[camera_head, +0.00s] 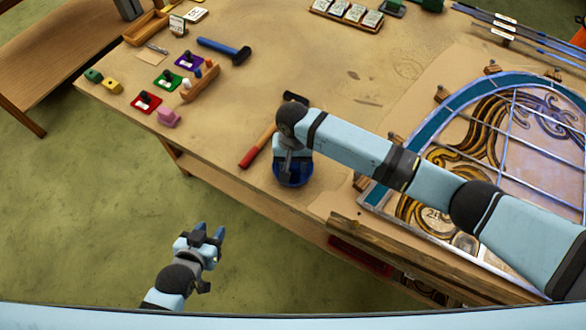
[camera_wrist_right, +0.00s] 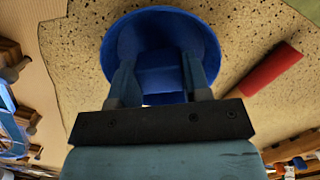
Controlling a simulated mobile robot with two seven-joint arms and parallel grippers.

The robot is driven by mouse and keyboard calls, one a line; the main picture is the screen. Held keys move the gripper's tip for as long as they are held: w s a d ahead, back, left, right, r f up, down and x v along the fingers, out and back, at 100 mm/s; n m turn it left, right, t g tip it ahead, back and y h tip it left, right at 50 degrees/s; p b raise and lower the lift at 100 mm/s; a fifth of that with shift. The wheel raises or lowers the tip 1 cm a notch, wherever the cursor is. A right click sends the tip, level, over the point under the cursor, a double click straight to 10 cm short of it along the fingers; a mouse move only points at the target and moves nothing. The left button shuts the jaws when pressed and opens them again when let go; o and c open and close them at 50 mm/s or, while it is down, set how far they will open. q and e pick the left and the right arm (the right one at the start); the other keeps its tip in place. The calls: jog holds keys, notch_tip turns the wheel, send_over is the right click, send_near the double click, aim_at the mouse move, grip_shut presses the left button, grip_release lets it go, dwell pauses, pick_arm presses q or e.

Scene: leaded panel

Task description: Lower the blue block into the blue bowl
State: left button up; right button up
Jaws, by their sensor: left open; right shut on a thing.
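The blue bowl (camera_head: 294,181) stands on the table near its front edge, mostly hidden under my right arm in the head view. In the right wrist view the bowl (camera_wrist_right: 204,32) opens just beyond my right gripper (camera_wrist_right: 160,78). That gripper is shut on the blue block (camera_wrist_right: 161,78), which shows between the fingers against the bowl's inside. Whether the block touches the bowl's bottom I cannot tell. In the head view the block is hidden by my right gripper. My left gripper (camera_head: 209,232) is open and empty, over the floor in front of the table.
A red-handled tool (camera_head: 257,148) lies left of the bowl. The leaded panel (camera_head: 490,155) lies to the right, with wooden blocks along its edge.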

pick_arm(q)
jog(key=shift+f, duration=0.1)
pick_arm(e)
jog(key=shift+f, duration=0.45)
jog(key=o, duration=1)
pick_arm(q)
jog(key=shift+w+d+f+m+b, duration=0.15)
jog(key=shift+f+m+b, duration=0.15)
jog(key=shift+b, duration=0.6)
pick_arm(e)
notch_tip(320, 180, up, 14)
jog(key=w, duration=0.1)
jog(key=shift+w, duration=0.3)
jog(key=shift+f, duration=0.15)
